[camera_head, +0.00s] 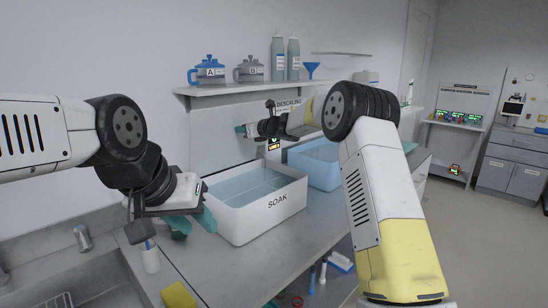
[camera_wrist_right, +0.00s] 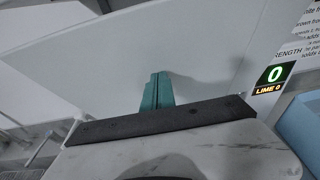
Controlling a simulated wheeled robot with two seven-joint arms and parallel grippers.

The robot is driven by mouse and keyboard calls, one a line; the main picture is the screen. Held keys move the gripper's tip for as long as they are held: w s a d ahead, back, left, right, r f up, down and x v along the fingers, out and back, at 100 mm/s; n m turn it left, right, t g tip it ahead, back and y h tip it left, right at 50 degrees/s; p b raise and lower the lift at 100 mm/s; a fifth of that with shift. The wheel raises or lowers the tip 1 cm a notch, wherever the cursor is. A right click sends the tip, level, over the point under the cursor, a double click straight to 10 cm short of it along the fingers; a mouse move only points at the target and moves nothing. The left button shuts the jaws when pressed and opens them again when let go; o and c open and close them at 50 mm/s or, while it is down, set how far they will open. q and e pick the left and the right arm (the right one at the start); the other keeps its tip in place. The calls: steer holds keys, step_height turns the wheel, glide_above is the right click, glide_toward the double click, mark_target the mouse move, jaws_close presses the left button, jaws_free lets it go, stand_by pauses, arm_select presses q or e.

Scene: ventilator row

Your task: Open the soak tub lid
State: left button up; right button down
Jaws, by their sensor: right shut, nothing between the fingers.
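The white soak tub (camera_head: 268,205), labelled SOAK, stands on the grey counter with liquid visible inside; its top is uncovered. A pale panel, apparently its lid (camera_head: 215,150), stands raised behind the tub, hard to tell from the wall. A large white panel, apparently the same lid (camera_wrist_right: 130,65), fills much of the right wrist view. My right gripper (camera_head: 241,131) is shut and empty in front of this panel, its teal fingertips (camera_wrist_right: 157,90) at or near the surface; contact is unclear. My left gripper (camera_head: 193,224) has its teal fingers apart, beside the tub's left front corner.
A blue bin (camera_head: 318,168) stands behind the tub, near a lit LIME display (camera_wrist_right: 274,75). A shelf (camera_head: 240,88) above holds blue and grey lidded pots and bottles. A sink (camera_head: 70,280) and a yellow sponge (camera_head: 179,296) are at the front left. Counter right of the tub is clear.

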steer(key=f+v, duration=0.1)
steer(key=v, duration=0.7)
steer(key=shift+s+d, duration=0.2)
steer(key=shift+s, duration=0.05)
stand_by(0.4)
steer(key=s+d+r+n+g+h, duration=0.1)
steer(key=s+d+r+n+g, duration=0.1)
steer(key=s+n, duration=0.8)
steer(key=s+d+r+n+g+h, duration=0.1)
steer(key=s+d+r+n+g, duration=0.3)
steer(key=s, duration=1)
steer(key=s+d+f+n+h, duration=0.3)
steer(key=s+d+f+n, duration=0.2)
steer(key=s, duration=0.6)
steer(key=s+d+f+n+t+h, duration=0.1)
steer(key=s+d+f+n+h, duration=0.3)
steer(key=s+d+n, duration=0.4)
steer(key=s+d+f, duration=0.1)
steer(key=s, duration=0.3)
steer(key=shift+d+n, duration=0.15)
steer(key=shift+n, duration=0.15)
